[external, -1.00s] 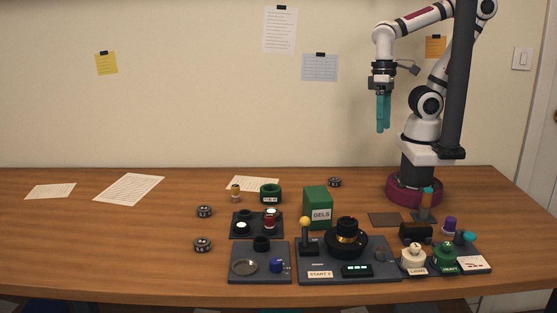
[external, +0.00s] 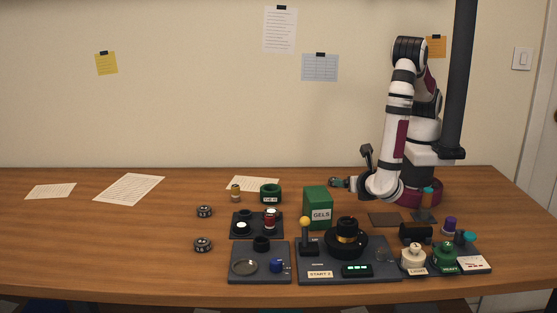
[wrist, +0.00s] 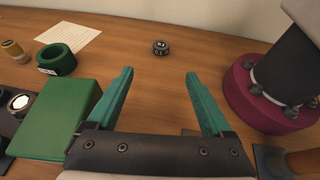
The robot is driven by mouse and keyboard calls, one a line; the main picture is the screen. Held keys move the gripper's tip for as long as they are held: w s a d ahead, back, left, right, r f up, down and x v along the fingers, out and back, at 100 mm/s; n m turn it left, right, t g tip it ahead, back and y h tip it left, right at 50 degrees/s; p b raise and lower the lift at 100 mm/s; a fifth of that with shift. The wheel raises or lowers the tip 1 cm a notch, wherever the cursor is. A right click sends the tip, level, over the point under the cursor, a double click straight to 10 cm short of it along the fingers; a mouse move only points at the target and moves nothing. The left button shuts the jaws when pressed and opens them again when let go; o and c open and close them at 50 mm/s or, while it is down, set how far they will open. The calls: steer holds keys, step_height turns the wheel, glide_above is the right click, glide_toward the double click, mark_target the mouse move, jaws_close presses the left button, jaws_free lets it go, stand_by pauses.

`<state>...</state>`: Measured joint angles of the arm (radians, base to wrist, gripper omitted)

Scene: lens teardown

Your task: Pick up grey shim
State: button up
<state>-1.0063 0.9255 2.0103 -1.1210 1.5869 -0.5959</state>
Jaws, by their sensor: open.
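My gripper (wrist: 158,75) is open, with its two teal fingers spread apart and nothing between them. In the wrist view a small dark grey round piece with pale markings (wrist: 161,48) lies on the table beyond the fingertips, roughly centred between them. It looks like the shim, but I cannot read its marks. In the external view my gripper (external: 343,184) is low near the back of the table, and its fingers partly cover that piece. Two similar grey round pieces lie at the left, one farther back (external: 204,211) and one nearer (external: 202,245).
The green GELS box (external: 318,208) stands near my gripper, and a green ring (external: 270,194) is to its left. In the wrist view my maroon base is at the right. Paper sheets (external: 129,189) lie flat at the back left. Dark trays with parts fill the front.

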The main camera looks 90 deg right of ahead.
mark_target(337, 189)
steer(key=x, duration=1.5)
steer(key=shift+d+f, duration=0.2)
steer(key=shift+f, duration=0.35)
jaws_close()
